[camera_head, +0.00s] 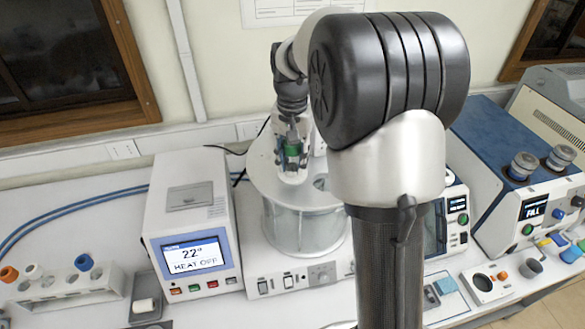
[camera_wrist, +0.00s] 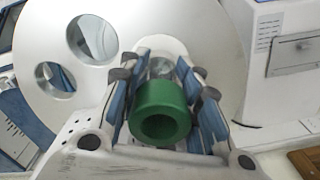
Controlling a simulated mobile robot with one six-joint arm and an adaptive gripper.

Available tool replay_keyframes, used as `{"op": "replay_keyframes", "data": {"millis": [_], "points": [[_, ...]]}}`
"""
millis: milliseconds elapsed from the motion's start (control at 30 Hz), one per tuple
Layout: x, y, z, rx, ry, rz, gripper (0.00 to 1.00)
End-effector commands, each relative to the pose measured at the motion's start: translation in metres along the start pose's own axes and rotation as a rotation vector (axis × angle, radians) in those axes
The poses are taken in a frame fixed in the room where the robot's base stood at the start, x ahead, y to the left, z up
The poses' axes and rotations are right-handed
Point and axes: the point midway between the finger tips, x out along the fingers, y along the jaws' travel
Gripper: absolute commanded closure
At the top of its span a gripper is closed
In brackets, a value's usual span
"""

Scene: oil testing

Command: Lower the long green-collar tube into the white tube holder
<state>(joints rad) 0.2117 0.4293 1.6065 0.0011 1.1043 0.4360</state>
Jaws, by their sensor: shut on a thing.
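The long green-collar tube is in my gripper (camera_head: 291,163); its green collar (camera_head: 292,149) shows between the jaws in the head view. In the wrist view the hollow green collar (camera_wrist: 161,112) is close to the camera, between the blue-padded fingers of my gripper (camera_wrist: 164,84). A bit of clear glass shows beyond it; the lower tube is hidden. My gripper is over the back of a round white lid (camera_head: 265,190) on a clear bath (camera_head: 300,230). The lid (camera_wrist: 35,65) has round openings, left of the collar in the wrist view. Whether the tube is inside an opening cannot be told.
A white rack (camera_head: 70,288) with several colored caps stands at the lower left. A white heater box (camera_head: 188,225) reading HEAT OFF stands left of the bath. A blue-topped machine (camera_head: 500,150) stands at the right. My arm hides part of the bath's right side.

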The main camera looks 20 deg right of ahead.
Motion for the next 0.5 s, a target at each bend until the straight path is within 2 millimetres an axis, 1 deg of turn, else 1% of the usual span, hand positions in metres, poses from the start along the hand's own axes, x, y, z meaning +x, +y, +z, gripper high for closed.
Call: {"op": "replay_keyframes", "data": {"millis": [100, 133, 500], "points": [[-0.0002, 0.0, 0.0002, 0.0, -0.001, 0.0, 0.95], [-0.0003, 0.0, 0.0002, 0.0, -0.001, 0.0, 0.68], [-0.0005, 0.0, 0.0002, 0.0, -0.001, 0.0, 0.44]]}}
